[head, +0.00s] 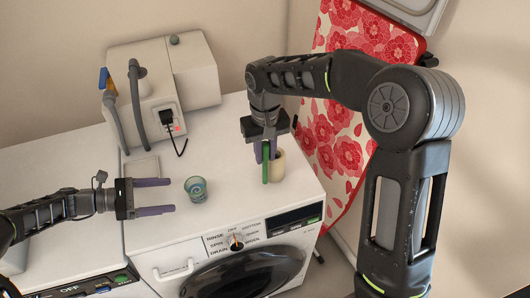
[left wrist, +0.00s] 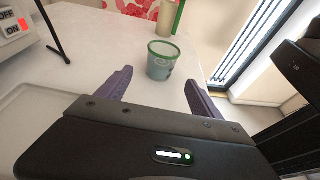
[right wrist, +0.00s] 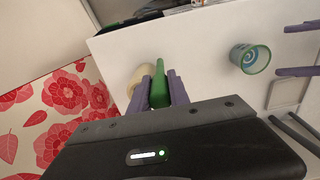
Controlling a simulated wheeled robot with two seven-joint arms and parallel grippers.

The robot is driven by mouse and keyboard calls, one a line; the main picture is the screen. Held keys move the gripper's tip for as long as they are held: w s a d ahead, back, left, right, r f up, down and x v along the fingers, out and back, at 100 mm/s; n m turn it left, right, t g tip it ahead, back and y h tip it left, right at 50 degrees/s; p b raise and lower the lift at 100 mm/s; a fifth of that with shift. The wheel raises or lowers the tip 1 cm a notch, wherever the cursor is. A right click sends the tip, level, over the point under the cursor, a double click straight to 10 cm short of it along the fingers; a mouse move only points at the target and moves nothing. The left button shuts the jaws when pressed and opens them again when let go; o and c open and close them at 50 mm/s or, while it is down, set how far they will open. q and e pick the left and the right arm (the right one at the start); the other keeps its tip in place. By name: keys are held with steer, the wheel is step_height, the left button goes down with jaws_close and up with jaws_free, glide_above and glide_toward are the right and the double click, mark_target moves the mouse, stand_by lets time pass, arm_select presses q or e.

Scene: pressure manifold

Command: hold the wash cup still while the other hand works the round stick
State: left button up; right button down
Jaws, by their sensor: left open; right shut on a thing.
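The wash cup (head: 196,189), a small cup with a blue-green swirl and green rim, stands upright on the white machine top. It also shows in the left wrist view (left wrist: 161,62) and the right wrist view (right wrist: 250,58). My left gripper (head: 172,196) is open and empty, its fingers pointing at the cup from the left, the cup just beyond the tips. My right gripper (head: 265,150) is shut on the green round stick (head: 266,170), which hangs roughly upright right of the cup. The stick shows between the fingers in the right wrist view (right wrist: 158,92); its upper end is hidden.
A beige holder (head: 278,166) stands close behind and beside the stick. A grey-white appliance with hoses (head: 150,100) and a plugged black cable is at the back left. The washer's dial (head: 236,242) is on the front below. A red floral board (head: 345,150) leans at the right.

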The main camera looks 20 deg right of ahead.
mark_target(188, 195)
arm_select(q)
steer(key=b+x, duration=0.1)
steer(key=x, duration=0.6)
steer(key=shift+f, duration=0.1)
arm_select(e)
steer(key=shift+f, duration=0.45)
arm_select(q)
steer(key=shift+x, duration=0.9)
arm_select(e)
steer(key=shift+f, duration=0.25)
arm_select(q)
steer(key=c, duration=1)
